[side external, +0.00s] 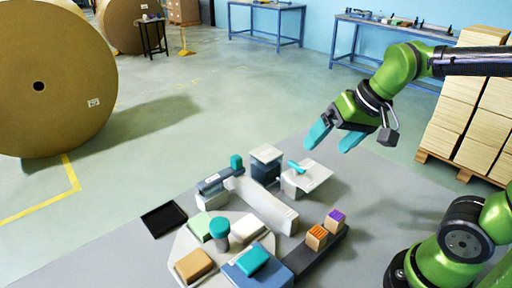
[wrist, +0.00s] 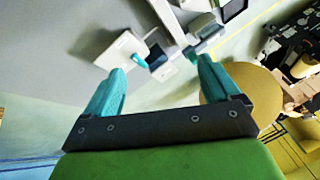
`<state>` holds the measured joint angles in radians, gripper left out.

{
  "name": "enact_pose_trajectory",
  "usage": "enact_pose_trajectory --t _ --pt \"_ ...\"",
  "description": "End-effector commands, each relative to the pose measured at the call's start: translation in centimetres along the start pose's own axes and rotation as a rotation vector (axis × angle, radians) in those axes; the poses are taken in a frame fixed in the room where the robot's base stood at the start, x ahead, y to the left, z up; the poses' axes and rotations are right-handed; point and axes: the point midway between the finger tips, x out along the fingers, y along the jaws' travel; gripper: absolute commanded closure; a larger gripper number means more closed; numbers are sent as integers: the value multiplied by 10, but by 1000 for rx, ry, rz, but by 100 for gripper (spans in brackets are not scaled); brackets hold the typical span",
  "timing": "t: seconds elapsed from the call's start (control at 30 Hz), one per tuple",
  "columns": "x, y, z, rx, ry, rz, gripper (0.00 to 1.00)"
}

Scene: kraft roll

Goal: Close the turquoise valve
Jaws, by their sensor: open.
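The turquoise valve (side external: 297,167) looks like a small lever handle on a white plate-topped block (side external: 312,178), at the back right of the cluster on the grey table. It also shows in the wrist view (wrist: 140,60), near the left fingertip. My gripper (side external: 335,138) is open and empty, above and to the right of the valve, apart from it. In the wrist view my gripper's turquoise fingers (wrist: 160,68) are spread wide with nothing between them. I cannot tell the valve's exact setting from its handle.
A long white bar (side external: 262,205), a turquoise knob (side external: 219,229) and coloured blocks are in front. Orange and purple cubes (side external: 317,237) sit on a dark rail. A black tray (side external: 164,219) lies left.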

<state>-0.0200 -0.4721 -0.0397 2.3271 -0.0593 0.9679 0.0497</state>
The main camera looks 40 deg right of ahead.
Motion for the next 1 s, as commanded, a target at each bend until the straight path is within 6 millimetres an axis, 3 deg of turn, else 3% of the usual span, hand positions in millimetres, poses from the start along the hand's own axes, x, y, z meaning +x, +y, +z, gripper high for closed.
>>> enact_pose_trajectory --t 0.1,0.33,0.5,0.6,0.73,1.0 --pt "15 -2 -39 160 -92 86 11" --pt "45 4 -107 609 -182 327 11" --pt "44 6 -139 956 -141 472 11" --pt "32 4 -141 1076 -120 495 11" --pt "36 6 -135 1125 -125 511 11" --pt "76 20 -119 1122 -128 512 11"
